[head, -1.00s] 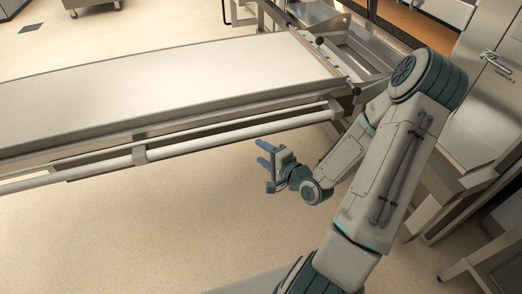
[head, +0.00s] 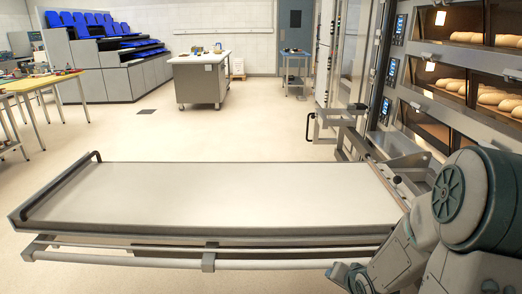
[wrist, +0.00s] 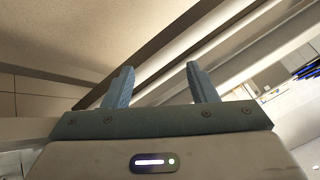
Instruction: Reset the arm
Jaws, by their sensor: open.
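My gripper (wrist: 162,84) shows in the wrist view with its two blue fingers apart and nothing between them. In the head view my arm is folded at the lower right, in front of the right end of the long loader table. The wrist part shows low at the bottom edge, but the fingers cannot be made out there. Rails and a pale floor show beyond the fingers in the wrist view.
The loader table (head: 220,195) with an empty pale top spans the front. Deck ovens with loaves (head: 497,98) stand at the right. Open floor lies between.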

